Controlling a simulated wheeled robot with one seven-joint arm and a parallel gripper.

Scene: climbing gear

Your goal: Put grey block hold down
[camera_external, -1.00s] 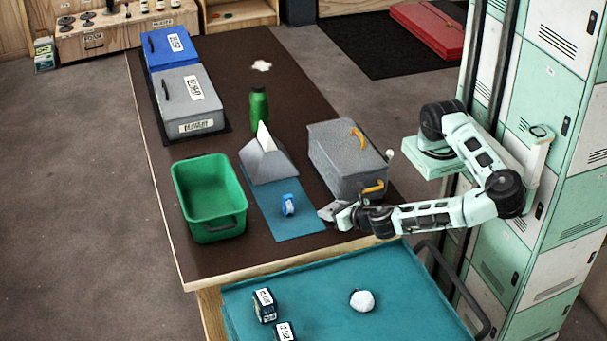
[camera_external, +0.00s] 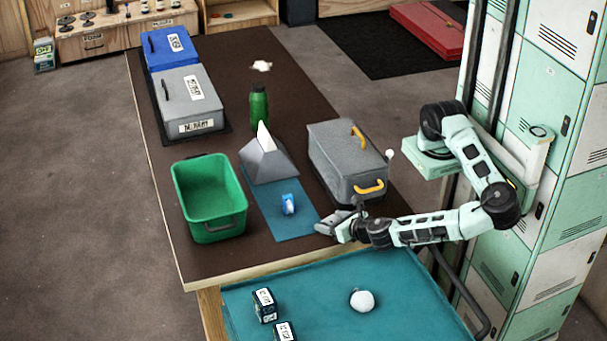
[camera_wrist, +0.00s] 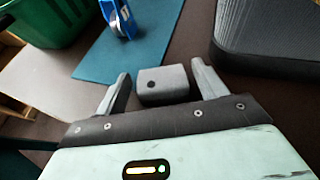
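The grey block hold (camera_wrist: 163,85), with a dark bolt hole, sits between my gripper's fingers in the wrist view. My gripper (camera_wrist: 162,80) is open around it, with a gap showing at the left finger and a very small one at the right. In the external view the block (camera_external: 326,227) is at the tip of my gripper (camera_external: 338,226), low over the brown table near its front right edge, just right of the teal mat (camera_external: 290,222). It looks to be at table level, but contact underneath is hidden.
A blue item (camera_external: 288,204) stands on the mat. A grey lidded box (camera_external: 345,160) with yellow handles is close behind my gripper. A green bin (camera_external: 207,185), grey wedge (camera_external: 266,165) and green bottle (camera_external: 259,105) stand farther left. A teal-topped surface (camera_external: 340,290) lies in front.

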